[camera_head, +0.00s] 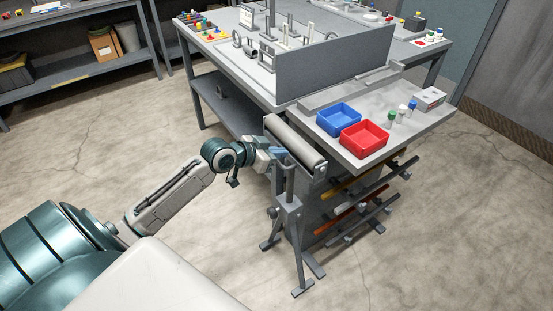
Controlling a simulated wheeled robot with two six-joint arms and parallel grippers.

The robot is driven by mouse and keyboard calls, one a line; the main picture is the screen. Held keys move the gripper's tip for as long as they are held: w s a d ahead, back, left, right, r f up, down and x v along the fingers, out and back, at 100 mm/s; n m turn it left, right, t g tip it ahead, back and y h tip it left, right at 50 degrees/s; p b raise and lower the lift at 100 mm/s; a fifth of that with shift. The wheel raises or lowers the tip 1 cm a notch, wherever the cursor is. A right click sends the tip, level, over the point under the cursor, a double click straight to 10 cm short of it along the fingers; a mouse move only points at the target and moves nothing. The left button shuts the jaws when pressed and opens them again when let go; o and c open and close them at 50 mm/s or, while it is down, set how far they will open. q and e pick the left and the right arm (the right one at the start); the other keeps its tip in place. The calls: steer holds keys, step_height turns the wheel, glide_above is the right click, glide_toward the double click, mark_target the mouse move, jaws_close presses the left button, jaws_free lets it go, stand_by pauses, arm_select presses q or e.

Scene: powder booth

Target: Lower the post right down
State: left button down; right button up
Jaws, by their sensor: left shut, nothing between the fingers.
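A grey metal stand (290,222) with splayed feet stands on the floor in front of the workbench. Its upright post (290,182) rises from the stand toward a light grey roller (296,146) at the top. My left gripper (281,156) is at the top of the post, just under the roller's left part. Its fingers look shut, and I see nothing held between them. I cannot tell whether the fingers touch the post. My right gripper is not in view.
The workbench corner (362,170) with a blue bin (338,119) and a red bin (364,138) is right of the stand. Coloured bars (348,188) on a rack stick out below it. Shelves (75,75) stand at the back left. The floor at left is clear.

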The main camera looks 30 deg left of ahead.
arm_select(q)
steer(key=f, duration=0.2)
steer(key=shift+s+a+f, duration=0.15)
steer(key=shift+s+f, duration=0.2)
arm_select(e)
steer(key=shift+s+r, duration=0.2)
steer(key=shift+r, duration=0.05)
arm_select(q)
step_height(320, 180, down, 6)
steer(key=b, duration=0.4)
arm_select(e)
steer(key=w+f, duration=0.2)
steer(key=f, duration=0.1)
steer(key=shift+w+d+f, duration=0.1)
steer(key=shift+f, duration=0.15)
arm_select(q)
steer(key=shift+r, duration=0.2)
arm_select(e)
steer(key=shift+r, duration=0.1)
